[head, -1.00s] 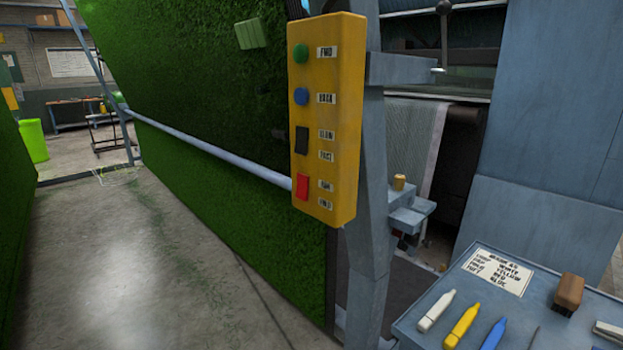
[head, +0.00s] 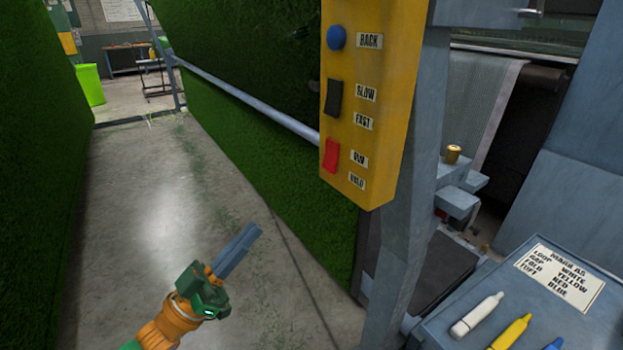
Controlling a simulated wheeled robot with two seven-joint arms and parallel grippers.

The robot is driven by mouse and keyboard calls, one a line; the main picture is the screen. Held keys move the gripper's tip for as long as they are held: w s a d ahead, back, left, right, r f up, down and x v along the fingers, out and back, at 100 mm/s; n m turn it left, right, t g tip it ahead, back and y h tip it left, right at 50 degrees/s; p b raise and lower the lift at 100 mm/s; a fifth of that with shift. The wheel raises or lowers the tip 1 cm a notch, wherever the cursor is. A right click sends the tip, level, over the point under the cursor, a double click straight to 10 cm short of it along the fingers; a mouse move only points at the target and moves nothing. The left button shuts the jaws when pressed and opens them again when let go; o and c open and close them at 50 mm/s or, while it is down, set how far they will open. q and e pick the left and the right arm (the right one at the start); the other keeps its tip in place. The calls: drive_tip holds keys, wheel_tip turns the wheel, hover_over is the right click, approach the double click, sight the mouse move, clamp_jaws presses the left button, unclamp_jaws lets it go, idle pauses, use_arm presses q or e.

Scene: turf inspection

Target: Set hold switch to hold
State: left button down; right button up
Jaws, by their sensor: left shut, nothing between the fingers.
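The yellow control box (head: 390,110) hangs on a grey post right of centre in the head view. Its lowest control is a red rocker switch (head: 331,156), beside two small labels; the lower label (head: 357,181) seems to read HOLD. I cannot tell clearly which way the red rocker is tipped. Above it are a black rocker (head: 333,98) marked SLOW and FAST and a blue button (head: 337,37) marked BACK. My left gripper (head: 250,236) is shut and empty, below and left of the box, apart from it. My right gripper is not in view.
Green turf hangs behind a grey rail (head: 245,98) left of the box. A blue-grey table (head: 460,280) with markers and a label card (head: 560,277) stands at lower right. The concrete floor (head: 130,220) at left is clear.

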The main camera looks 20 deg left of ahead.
sight(328, 161)
use_arm(q)
drive_tip(key=shift+s+d+r+m+h, duration=0.3)
drive_tip(key=shift+r+h, duration=0.2)
drive_tip(key=shift+r, duration=0.1)
drive_tip(key=shift+s+d+r+m+h, duration=0.2)
drive_tip(key=shift+s+r+h, duration=0.1)
drive_tip(key=shift+r+h, duration=0.25)
drive_tip(key=p+x, duration=0.1)
drive_tip(key=x, duration=0.3)
drive_tip(key=w+f+p+x, duration=0.1)
drive_tip(key=p+x, duration=0.1)
drive_tip(key=x, duration=0.2)
drive_tip(key=p+x, duration=0.1)
drive_tip(key=x, duration=0.3)
drive_tip(key=shift+w+d+f+p, duration=0.2)
drive_tip(key=shift+d+f+p, duration=0.15)
drive_tip(key=shift+d, duration=0.1)
drive_tip(key=shift+w+d+f, duration=0.2)
drive_tip(key=shift+w+d, duration=0.15)
drive_tip(key=shift+w, duration=0.1)
